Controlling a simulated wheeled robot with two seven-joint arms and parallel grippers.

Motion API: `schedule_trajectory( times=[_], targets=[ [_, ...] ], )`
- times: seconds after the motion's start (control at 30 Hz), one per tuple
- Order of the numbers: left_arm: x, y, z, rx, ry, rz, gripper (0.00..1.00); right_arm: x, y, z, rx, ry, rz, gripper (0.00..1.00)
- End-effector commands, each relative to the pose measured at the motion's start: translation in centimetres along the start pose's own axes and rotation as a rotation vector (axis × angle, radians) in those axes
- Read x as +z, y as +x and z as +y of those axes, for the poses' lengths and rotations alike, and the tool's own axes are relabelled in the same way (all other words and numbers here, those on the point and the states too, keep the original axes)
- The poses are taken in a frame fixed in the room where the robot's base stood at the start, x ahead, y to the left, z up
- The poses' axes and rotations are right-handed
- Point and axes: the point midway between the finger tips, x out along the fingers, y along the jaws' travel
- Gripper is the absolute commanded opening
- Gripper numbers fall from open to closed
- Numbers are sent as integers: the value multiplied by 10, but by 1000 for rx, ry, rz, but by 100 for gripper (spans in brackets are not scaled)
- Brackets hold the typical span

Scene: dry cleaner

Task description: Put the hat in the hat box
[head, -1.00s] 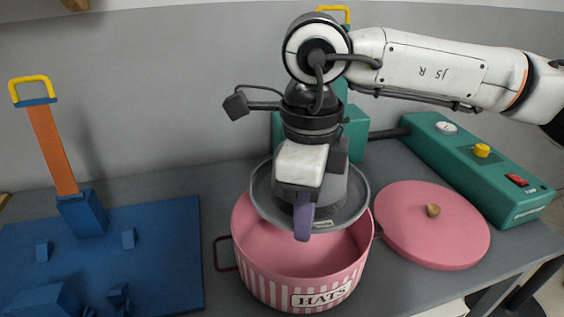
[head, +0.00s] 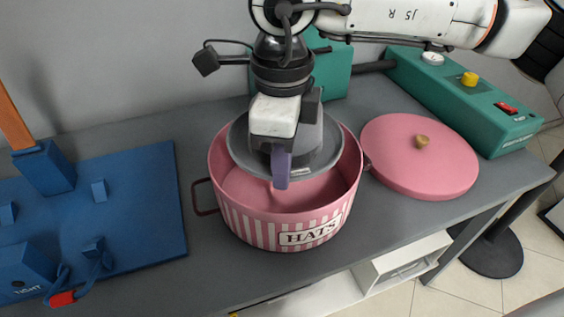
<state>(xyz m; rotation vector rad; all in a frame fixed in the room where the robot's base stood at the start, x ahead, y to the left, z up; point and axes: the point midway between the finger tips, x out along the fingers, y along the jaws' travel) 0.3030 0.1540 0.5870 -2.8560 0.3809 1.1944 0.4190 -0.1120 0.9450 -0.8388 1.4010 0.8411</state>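The grey hat (head: 322,157) is held brim-down over the open top of the pink hat box (head: 240,225), which has a striped front and a "HATS" label. My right gripper (head: 283,160) comes down from above and is shut on the hat's crown; one purple finger shows in front, the other is hidden. The brim lies within the box's mouth in this view, close to the back rim; I cannot tell whether it touches the box. Pink floor shows in front of the hat. My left gripper is not in view.
The round pink lid (head: 420,165) with a wooden knob lies on the grey counter (head: 385,230), right of the box. A green machine (head: 465,100) stands behind it. A blue board (head: 135,215) with fixtures lies at left. A white drawer unit (head: 400,262) is below the counter's front edge.

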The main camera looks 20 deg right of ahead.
Motion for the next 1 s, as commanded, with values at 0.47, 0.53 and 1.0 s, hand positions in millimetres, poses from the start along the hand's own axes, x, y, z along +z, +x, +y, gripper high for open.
schedule_trajectory(
  times=[0.47, 0.53, 1.0],
  targets=[
    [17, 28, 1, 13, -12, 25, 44, 0, 53, 0, 0, -1, 1, 0],
    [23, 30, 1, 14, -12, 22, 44, 0, 60, 0, 0, -1, 1, 0],
    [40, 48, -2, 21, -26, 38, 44, 0, 103, 0, 0, -2, 1, 0]
  ],
)
